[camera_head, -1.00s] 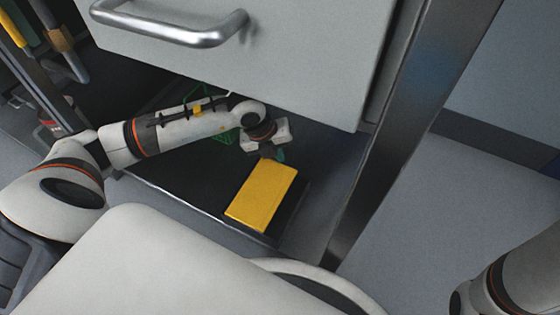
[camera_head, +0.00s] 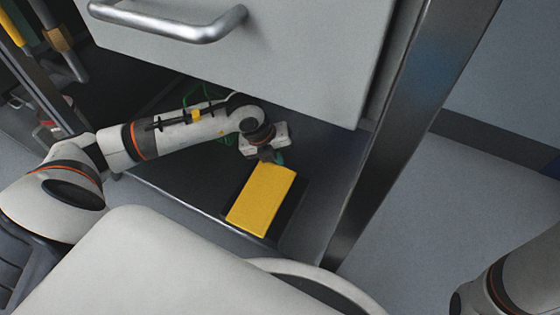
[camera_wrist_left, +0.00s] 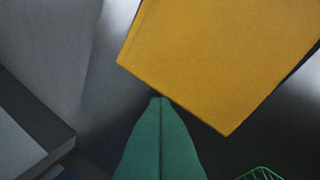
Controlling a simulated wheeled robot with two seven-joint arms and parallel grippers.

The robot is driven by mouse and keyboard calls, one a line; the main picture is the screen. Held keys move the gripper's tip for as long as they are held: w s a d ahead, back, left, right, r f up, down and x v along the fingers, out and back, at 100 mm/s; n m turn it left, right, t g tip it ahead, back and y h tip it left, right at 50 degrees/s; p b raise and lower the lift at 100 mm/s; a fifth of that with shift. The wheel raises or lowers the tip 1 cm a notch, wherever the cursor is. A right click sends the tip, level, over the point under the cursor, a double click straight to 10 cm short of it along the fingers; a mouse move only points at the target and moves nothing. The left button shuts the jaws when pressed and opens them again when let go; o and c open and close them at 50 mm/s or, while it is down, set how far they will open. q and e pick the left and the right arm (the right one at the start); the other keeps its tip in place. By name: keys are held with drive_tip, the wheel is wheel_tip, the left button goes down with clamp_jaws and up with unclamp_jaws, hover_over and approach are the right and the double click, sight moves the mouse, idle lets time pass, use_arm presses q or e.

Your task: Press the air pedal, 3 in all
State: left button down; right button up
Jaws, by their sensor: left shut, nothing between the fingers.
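The air pedal has a yellow plate (camera_head: 261,200) on a dark base, on the dark lower shelf in the head view. It also fills the upper right of the left wrist view (camera_wrist_left: 225,55). My left gripper (camera_head: 279,159) is at the pedal's far end, its green fingers pressed together and empty. In the left wrist view the closed fingertips (camera_wrist_left: 160,102) are right by the pedal's near edge; I cannot tell whether they touch it. My right arm shows at the lower right of the head view, but its gripper is out of frame.
A grey drawer front with a metal handle (camera_head: 170,24) hangs above the shelf. A metal post (camera_head: 385,150) stands right of the pedal. A green wire basket (camera_wrist_left: 262,174) is at the lower right of the wrist view. Floor at right is clear.

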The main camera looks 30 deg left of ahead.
use_arm(q)
drive_tip(key=shift+s+f, duration=0.4)
drive_tip(key=shift+f, duration=0.1)
drive_tip(key=shift+r, duration=0.1)
drive_tip(key=shift+w+r+p, duration=0.4)
drive_tip(key=shift+r+p, duration=0.2)
drive_tip(key=shift+w+r+p, duration=0.2)
drive_tip(key=shift+r+p, duration=0.1)
drive_tip(key=shift+r, duration=0.2)
drive_tip(key=shift+w, duration=0.1)
drive_tip(key=w+r+p, duration=0.1)
drive_tip(key=r+p, duration=0.1)
drive_tip(key=r, duration=0.1)
drive_tip(key=w+r+p, duration=0.1)
drive_tip(key=shift+w+a+r, duration=0.1)
drive_tip(key=shift+w+r, duration=0.15)
drive_tip(key=shift+w, duration=0.1)
